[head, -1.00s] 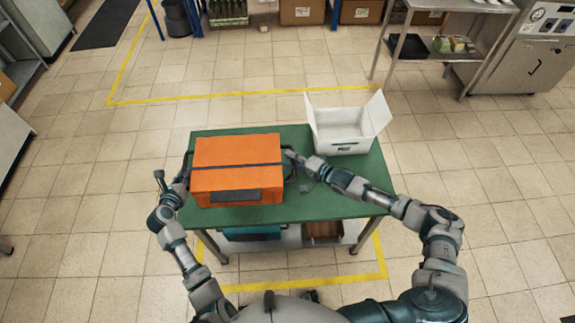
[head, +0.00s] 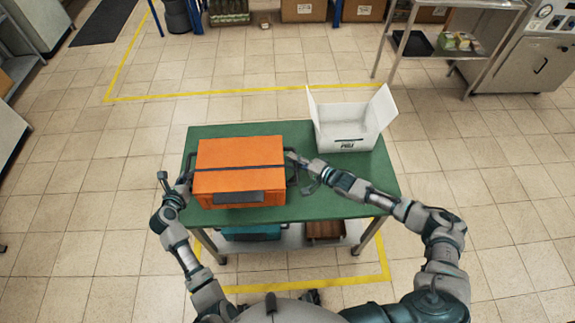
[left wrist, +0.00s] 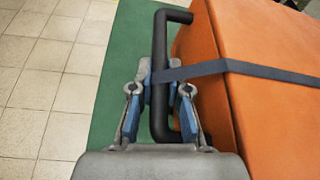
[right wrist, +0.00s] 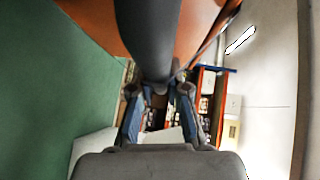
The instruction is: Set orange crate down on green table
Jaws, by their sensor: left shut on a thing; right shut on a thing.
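The orange crate (head: 238,168), with a dark strap across its lid, is over the left part of the green table (head: 335,190). Whether its underside touches the tabletop I cannot tell. My left gripper (head: 184,183) is shut on the crate's black left handle, which shows upright between the fingers in the left wrist view (left wrist: 160,50). My right gripper (head: 294,162) is at the crate's right side, shut on its dark right handle; the handle also shows in the right wrist view (right wrist: 148,35). The crate looks level.
An open white box (head: 347,130) stands on the table's back right. The tabletop's right front is clear. A teal crate (head: 250,232) and a brown box (head: 323,230) sit on the shelf below. Yellow floor lines surround the table. A metal rack (head: 450,45) stands at the back right.

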